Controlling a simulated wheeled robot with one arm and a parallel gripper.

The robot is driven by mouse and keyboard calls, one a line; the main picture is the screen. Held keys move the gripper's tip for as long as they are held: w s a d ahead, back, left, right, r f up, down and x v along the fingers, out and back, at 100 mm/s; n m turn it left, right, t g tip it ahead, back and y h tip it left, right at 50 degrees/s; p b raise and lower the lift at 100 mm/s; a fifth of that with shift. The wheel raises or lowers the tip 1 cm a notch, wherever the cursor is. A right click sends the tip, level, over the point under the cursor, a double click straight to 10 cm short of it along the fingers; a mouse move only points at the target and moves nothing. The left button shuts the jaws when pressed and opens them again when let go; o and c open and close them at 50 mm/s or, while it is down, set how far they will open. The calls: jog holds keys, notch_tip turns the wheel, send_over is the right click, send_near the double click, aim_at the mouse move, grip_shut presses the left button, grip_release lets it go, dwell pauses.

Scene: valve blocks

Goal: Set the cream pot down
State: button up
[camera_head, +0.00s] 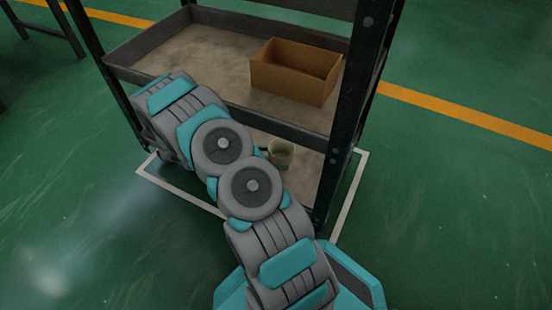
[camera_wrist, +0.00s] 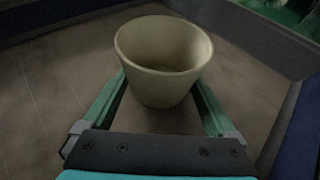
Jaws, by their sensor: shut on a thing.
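The cream pot (camera_wrist: 163,75) is upright and empty in the wrist view, between the two fingers of my gripper (camera_wrist: 160,100). My gripper is shut on the pot, with a teal finger along each side. In the head view the pot (camera_head: 281,153) shows just right of my arm, at the level of the rack's lower shelf (camera_head: 303,180). My gripper is hidden behind my arm there. I cannot tell whether the pot's base touches the shelf.
A brown open box (camera_head: 296,72) stands on the upper shelf (camera_head: 215,50). A dark rack post (camera_head: 352,110) rises right of the pot. In the wrist view, bare shelf surface (camera_wrist: 60,75) lies left of the pot, and a raised shelf edge (camera_wrist: 250,40) runs behind and right.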

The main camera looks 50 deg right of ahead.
jog(key=shift+f, duration=0.2)
jog(key=o, duration=1)
jog(key=shift+r, duration=0.25)
jog(key=p+v, duration=0.1)
jog(key=v, duration=1.1)
jog(key=shift+f+p, duration=0.1)
jog(key=shift+p, duration=0.3)
